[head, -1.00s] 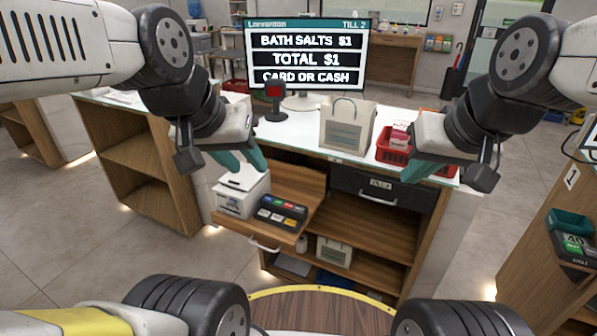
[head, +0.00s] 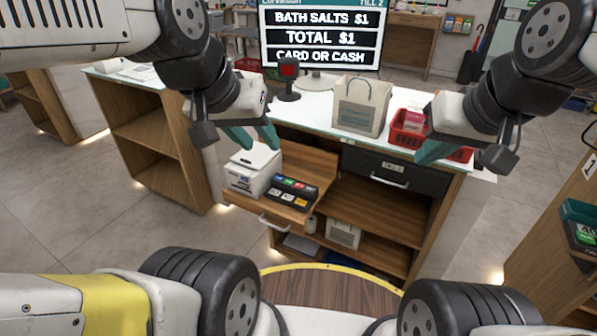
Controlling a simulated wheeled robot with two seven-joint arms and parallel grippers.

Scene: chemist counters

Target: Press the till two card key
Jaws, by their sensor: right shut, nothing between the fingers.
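The till two screen (head: 320,37) stands on the counter and reads "BATH SALTS $1", "TOTAL $1", "CARD OR CASH". The dark keypad (head: 292,191) with coloured and white keys lies on a pulled-out wooden shelf (head: 268,208); its key labels are too small to read. A white receipt printer (head: 252,170) sits left of it on the same shelf. My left gripper (head: 253,138), with teal fingers, is above the printer, clear of the keypad; its fingers look apart. My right gripper (head: 428,152) is shut and empty, in front of the red basket at the counter's right.
A paper bag (head: 361,106), a red basket (head: 407,127) and a dark card reader (head: 289,80) stand on the counter. A closed black drawer (head: 390,172) is under the counter top. Another till unit (head: 583,233) stands at the far right.

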